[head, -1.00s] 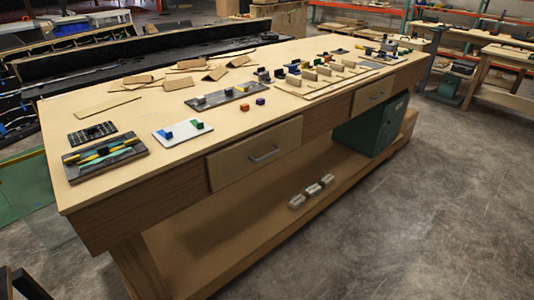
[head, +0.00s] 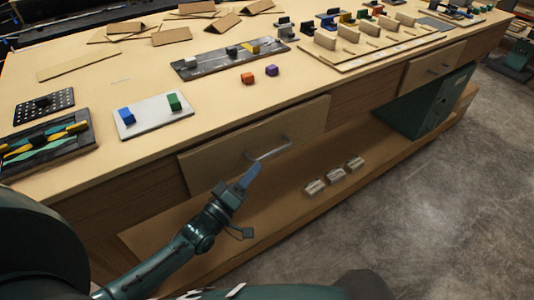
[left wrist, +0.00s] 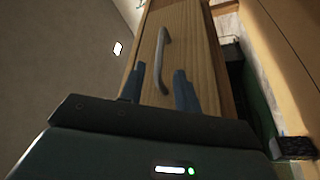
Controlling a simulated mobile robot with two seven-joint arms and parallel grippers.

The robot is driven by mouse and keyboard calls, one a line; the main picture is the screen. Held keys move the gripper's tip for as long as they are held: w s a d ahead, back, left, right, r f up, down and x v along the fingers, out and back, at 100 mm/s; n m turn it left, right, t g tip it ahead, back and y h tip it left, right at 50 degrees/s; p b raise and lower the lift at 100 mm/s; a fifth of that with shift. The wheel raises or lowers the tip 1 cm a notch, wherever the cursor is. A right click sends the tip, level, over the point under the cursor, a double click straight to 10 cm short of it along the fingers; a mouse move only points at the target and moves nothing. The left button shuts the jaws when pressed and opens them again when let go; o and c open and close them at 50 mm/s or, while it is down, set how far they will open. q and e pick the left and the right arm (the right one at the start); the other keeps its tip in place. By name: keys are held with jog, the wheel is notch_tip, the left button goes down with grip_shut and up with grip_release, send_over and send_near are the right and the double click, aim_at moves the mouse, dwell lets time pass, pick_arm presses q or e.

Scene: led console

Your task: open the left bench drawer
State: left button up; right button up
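The left bench drawer (head: 240,142) is a pale wooden front under the worktop and looks shut. Its grey bar handle (head: 268,149) is in the middle of the front. My left gripper (head: 250,178) is just below and in front of the handle, apart from it in the head view. In the left wrist view the two blue fingers (left wrist: 159,92) are spread, with the handle (left wrist: 163,58) ahead, in line with the gap between them. Nothing is held. My right gripper is not in view.
Below the drawer, a lower shelf (head: 290,207) holds several small grey blocks (head: 335,175). A green cabinet (head: 427,105) and another drawer (head: 432,68) are farther right. Panels and coloured blocks cover parts of the worktop (head: 90,92). The floor in front is clear.

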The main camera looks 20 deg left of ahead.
aim_at(267, 154)
pick_arm(q)
jog(key=x, duration=0.6)
jog(key=shift+w+d+r, duration=0.1)
jog(key=shift+w+d, duration=0.1)
jog(key=shift+w, duration=0.1)
jog(key=shift+c, duration=0.5)
grip_shut()
